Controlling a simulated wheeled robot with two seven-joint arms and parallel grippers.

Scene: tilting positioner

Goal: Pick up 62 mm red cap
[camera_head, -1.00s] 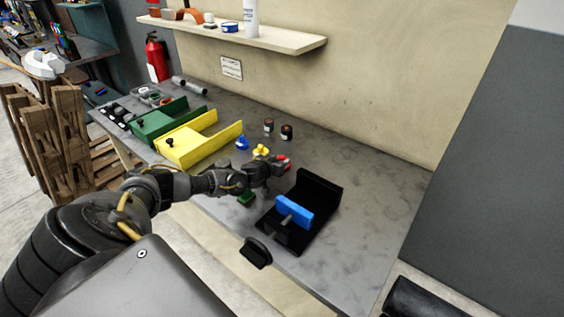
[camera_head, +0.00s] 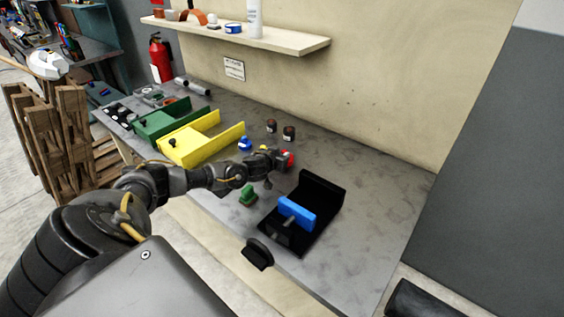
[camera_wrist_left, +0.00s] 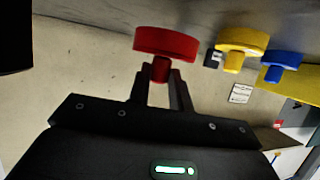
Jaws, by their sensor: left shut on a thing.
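The red cap (camera_wrist_left: 166,42) is in the left wrist view, with a wide round disc and a narrower stem. My left gripper (camera_wrist_left: 160,85) is shut on its stem, one finger on each side. In the head view the red cap (camera_head: 290,158) shows at the end of my left gripper (camera_head: 279,158), over the grey bench. Whether the cap still touches the bench is hard to tell. My right gripper is not in view.
A yellow cap (camera_wrist_left: 240,48) and a blue cap (camera_wrist_left: 281,66) stand beside the red one. A green piece (camera_head: 248,195) and a black tilting fixture with a blue block (camera_head: 297,212) are nearer the front. Yellow (camera_head: 200,146) and green (camera_head: 160,122) trays lie left. Two dark cylinders stand behind.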

